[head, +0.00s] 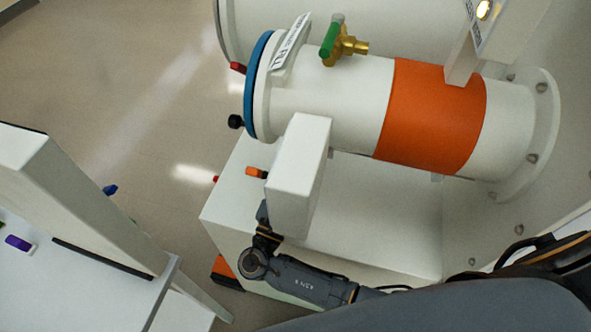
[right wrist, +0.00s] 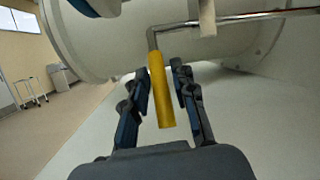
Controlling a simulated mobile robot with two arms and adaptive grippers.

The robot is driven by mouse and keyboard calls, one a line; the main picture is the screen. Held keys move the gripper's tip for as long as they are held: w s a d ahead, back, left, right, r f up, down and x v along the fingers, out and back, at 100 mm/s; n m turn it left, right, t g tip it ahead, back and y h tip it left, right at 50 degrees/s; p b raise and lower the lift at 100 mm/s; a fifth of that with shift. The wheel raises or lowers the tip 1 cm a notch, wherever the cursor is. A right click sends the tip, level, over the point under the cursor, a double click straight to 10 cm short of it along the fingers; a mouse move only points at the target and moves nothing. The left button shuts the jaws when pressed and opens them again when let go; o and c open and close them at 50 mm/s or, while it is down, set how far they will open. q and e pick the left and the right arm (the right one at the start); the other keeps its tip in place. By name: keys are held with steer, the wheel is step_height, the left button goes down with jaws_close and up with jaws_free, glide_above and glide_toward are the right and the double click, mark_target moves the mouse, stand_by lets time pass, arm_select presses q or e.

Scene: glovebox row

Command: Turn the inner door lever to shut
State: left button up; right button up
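The lever shows in the right wrist view as a yellow grip (right wrist: 161,92) on a bent metal rod (right wrist: 235,19) below the white cylinder. The grip hangs nearly upright in the picture, slightly tilted. My right gripper (right wrist: 160,75) is open, with one finger on each side of the yellow grip. A small gap shows on the right; whether the left finger touches cannot be told. In the head view my right arm reaches in from the lower right, and its gripper is hidden near a white block. The lever cannot be made out there. My left gripper is not in view.
A white cylindrical chamber (head: 335,98) with an orange band (head: 430,115) and blue-rimmed end (head: 257,85) lies above. A brass valve with a green handle (head: 330,40) stands on it. The white block (head: 298,170) is close above my wrist. A white cabinet (head: 85,205) stands at left.

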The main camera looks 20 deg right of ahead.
steer(key=v, duration=1.2)
steer(key=shift+s, duration=0.1)
stand_by(0.8)
